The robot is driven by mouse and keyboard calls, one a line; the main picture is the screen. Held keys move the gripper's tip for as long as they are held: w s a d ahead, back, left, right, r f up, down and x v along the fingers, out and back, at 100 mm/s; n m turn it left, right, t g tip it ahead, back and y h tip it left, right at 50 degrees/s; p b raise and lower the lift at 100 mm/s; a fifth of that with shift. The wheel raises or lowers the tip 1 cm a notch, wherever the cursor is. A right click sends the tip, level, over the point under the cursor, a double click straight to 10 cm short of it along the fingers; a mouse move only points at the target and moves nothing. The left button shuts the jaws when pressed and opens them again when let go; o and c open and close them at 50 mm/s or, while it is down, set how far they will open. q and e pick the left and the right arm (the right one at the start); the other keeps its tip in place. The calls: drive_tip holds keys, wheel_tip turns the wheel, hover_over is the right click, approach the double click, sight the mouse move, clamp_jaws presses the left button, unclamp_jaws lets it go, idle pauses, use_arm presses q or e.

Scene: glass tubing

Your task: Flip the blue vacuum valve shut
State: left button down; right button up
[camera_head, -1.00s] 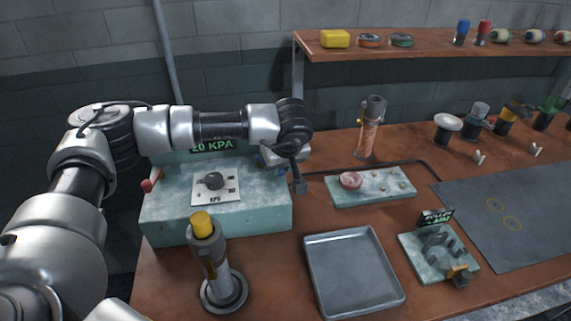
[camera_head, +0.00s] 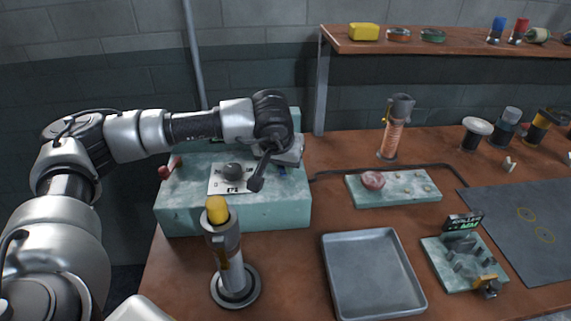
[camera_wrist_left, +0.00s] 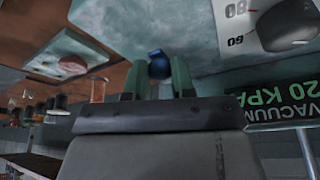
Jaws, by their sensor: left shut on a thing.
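The blue vacuum valve (camera_wrist_left: 158,66) shows as a small blue knob in the left wrist view, on the pale green pump box. In the head view only a bit of the blue valve (camera_head: 282,171) shows below my wrist. My left gripper (camera_wrist_left: 159,73) has one finger on each side of the valve and is shut on it. In the head view my wrist covers the fingertips. The pump box (camera_head: 240,212) has a dial (camera_head: 233,169) on a white scale plate. Its vacuum display (camera_wrist_left: 275,100) reads 20 KPA in the wrist view. My right gripper is out of view.
A yellow-topped torch (camera_head: 228,255) stands in front of the box. A grey tray (camera_head: 372,275) lies to its right. A green block with a pink disc (camera_head: 372,180) and a roller fixture (camera_head: 462,262) sit farther right. A shelf (camera_head: 440,45) overhangs the back of the bench.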

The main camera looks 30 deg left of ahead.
use_arm(q)
drive_tip(key=shift+r, duration=0.1)
idle(0.3)
drive_tip(key=c, duration=0.9)
unclamp_jaws()
drive_tip(key=shift+c, duration=0.2)
drive_tip(key=a+b+v, duration=0.1)
drive_tip(key=v, duration=0.9)
drive_tip(key=shift+s+d+r, duration=0.25)
drive_tip(key=shift+d+r, duration=0.05)
drive_tip(key=shift+d, duration=0.2)
